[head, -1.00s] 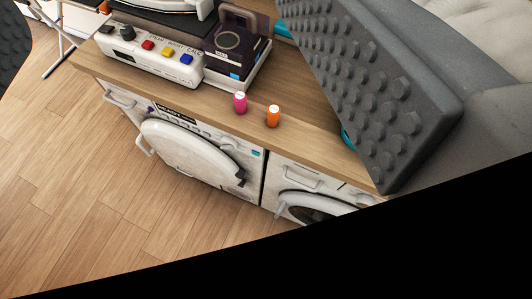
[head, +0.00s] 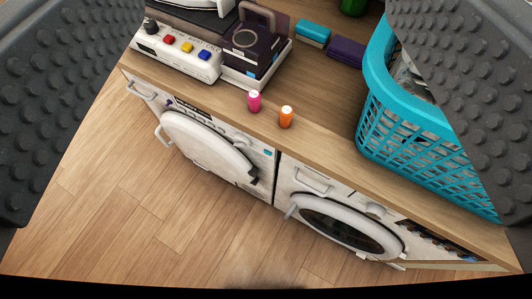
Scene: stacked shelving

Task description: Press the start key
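My gripper (head: 265,110) is open and empty, with one dark studded finger at each side of the head view. No label reading start is legible, so I cannot tell which key it is. A left white front-loader (head: 212,150) under the wooden counter has a small teal key (head: 267,153) at the right end of its panel. A right front-loader (head: 345,225) has a dark panel with a small blue spot (head: 470,258), partly hidden. On the counter, a white steam unit (head: 180,56) carries a red button (head: 168,39), a yellow button (head: 187,47) and a blue button (head: 204,55).
The wooden floor (head: 150,220) before the machines is clear.

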